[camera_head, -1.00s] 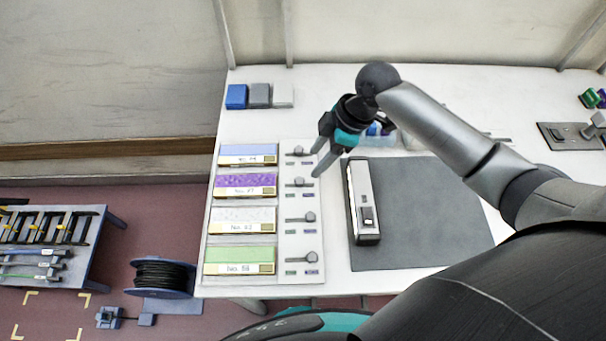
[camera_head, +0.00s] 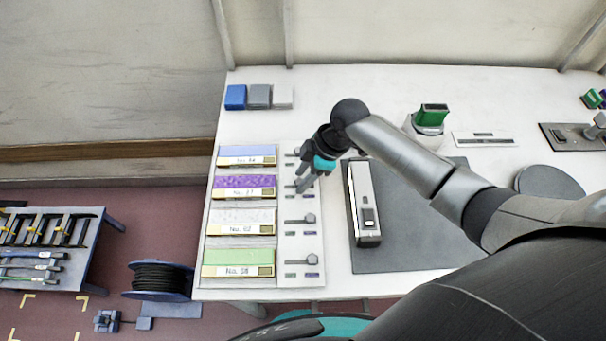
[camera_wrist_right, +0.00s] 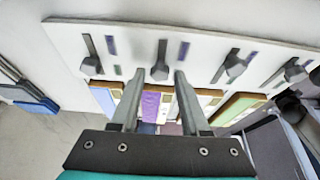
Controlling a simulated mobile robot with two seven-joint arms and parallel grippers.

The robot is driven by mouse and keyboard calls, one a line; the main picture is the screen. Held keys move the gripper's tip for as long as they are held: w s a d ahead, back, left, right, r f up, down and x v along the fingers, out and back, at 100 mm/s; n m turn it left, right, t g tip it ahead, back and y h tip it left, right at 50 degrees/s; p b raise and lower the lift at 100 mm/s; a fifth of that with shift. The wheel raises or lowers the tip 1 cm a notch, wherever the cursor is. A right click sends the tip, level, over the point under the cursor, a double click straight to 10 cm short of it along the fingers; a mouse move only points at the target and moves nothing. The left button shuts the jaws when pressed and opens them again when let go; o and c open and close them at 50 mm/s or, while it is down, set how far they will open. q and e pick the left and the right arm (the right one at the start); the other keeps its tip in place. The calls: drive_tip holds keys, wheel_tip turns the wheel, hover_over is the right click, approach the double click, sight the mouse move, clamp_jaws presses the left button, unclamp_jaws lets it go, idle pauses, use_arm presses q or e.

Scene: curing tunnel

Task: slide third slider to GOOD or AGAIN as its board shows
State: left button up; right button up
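A white panel (camera_head: 287,275) holds several slider rows, each beside a coloured board. From the back, the boards are blue (camera_head: 247,150), purple (camera_head: 245,181), white No. 02 (camera_head: 240,216) and green (camera_head: 238,256). The slider knob (camera_head: 310,218) by the white board stands at the right end of its slot, as does the knob (camera_head: 312,259) by the green board. My right gripper (camera_head: 304,186) is open over the purple board's row. In the wrist view, that row's knob (camera_wrist_right: 160,72) appears between the fingertips; contact is unclear. My left gripper is out of view.
A long grey-white device (camera_head: 364,190) lies on a dark mat (camera_head: 410,250) right of the panel. Blue, grey and white blocks (camera_head: 259,95) sit at the back left. A green-topped object (camera_head: 431,117) stands behind the mat. A cable reel (camera_head: 160,278) is on the floor.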

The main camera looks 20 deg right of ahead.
clamp_jaws()
idle(1.1)
